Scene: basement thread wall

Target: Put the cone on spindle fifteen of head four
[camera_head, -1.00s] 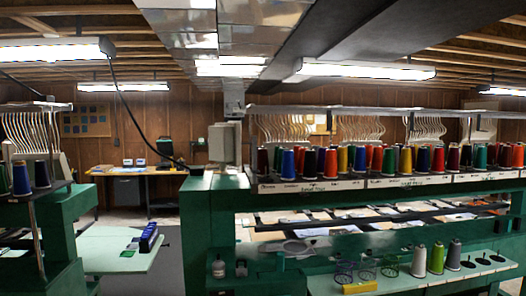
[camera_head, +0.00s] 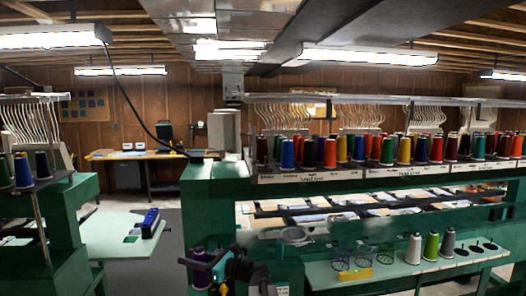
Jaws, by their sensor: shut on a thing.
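My gripper (camera_head: 210,266) shows at the bottom, left of centre, and is shut on a dark purple cone (camera_head: 199,266). It holds the cone in front of the green machine body, below the thread rack. The thread rack (camera_head: 300,178) runs to the right above, with a row of many-coloured cones on its white labelled ledge. The labels are too small to read for numbers, so I cannot tell which spindle is fifteen or which part is head four. The gripper is well apart from the rack.
A pale green shelf (camera_head: 395,268) at lower right holds a grey cone (camera_head: 414,249), a green cone (camera_head: 431,246), another grey cone (camera_head: 447,242), wire cups (camera_head: 363,257) and bare dark pegs. Another machine (camera_head: 60,200) with cones stands left. The floor between is open.

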